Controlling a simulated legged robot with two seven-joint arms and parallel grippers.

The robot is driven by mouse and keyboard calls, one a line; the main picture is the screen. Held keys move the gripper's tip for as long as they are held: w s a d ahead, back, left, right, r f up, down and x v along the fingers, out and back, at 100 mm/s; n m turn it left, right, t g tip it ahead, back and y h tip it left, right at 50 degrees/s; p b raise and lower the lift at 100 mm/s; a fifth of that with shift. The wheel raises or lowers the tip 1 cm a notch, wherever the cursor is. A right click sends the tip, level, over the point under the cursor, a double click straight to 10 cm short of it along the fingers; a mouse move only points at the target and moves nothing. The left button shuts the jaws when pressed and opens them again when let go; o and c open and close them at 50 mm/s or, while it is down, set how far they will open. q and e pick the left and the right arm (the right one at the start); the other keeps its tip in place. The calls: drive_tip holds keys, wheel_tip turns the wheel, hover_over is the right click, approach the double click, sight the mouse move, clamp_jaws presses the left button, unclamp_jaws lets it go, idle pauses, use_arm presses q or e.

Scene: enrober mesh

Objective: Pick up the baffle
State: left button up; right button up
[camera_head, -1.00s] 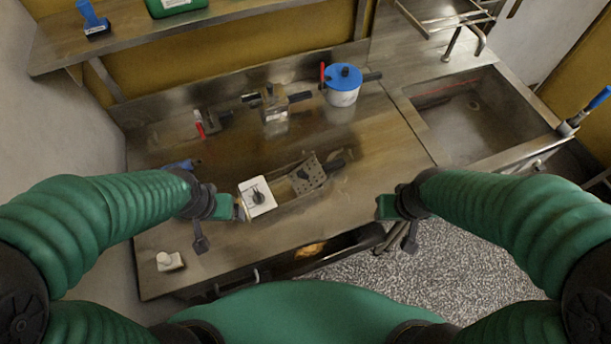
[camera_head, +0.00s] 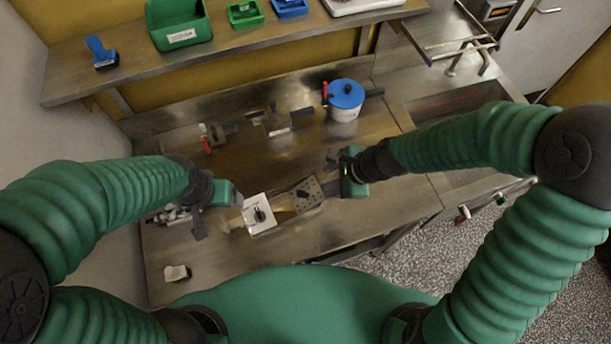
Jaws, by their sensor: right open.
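No part is labelled as the baffle, so I cannot tell for sure which one it is. A grey perforated metal plate (camera_head: 309,190) sits tilted at the right end of a shallow metal trough on the steel worktop. A white square plate with a black knob (camera_head: 259,213) sits at the trough's left end. My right gripper (camera_head: 340,170) is open and empty, just right of and above the perforated plate, apart from it. My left gripper (camera_head: 232,197) is beside the white plate's left edge; its jaws are mostly hidden, and contact is unclear.
A white pot with a blue lid (camera_head: 346,98) stands behind my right gripper. Metal fittings with dark handles (camera_head: 277,122) and a red-handled one (camera_head: 206,137) stand along the back. A small pale block (camera_head: 177,272) lies front left. A shelf (camera_head: 250,50) with bins overhangs the back.

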drive_tip(key=f, duration=0.2)
approach(305, 194)
drive_tip(key=s, duration=0.1)
drive_tip(key=x, duration=0.5)
drive_tip(key=shift+w+a, duration=0.45)
drive_tip(key=shift+a, duration=0.05)
drive_tip(key=f, duration=0.1)
drive_tip(key=w+f+p, duration=0.1)
drive_tip(key=f, duration=0.1)
drive_tip(key=shift+a, duration=0.2)
drive_tip(key=shift+f, duration=0.55)
drive_tip(key=shift+w+a, duration=0.25)
drive_tip(key=shift+a, duration=0.25)
drive_tip(key=c, duration=0.8)
drive_tip(key=shift+c, duration=1.1)
use_arm(q)
drive_tip(key=shift+s+r, duration=0.85)
drive_tip(key=shift+r, duration=0.1)
use_arm(e)
drive_tip(key=shift+d, duration=0.35)
clamp_jaws()
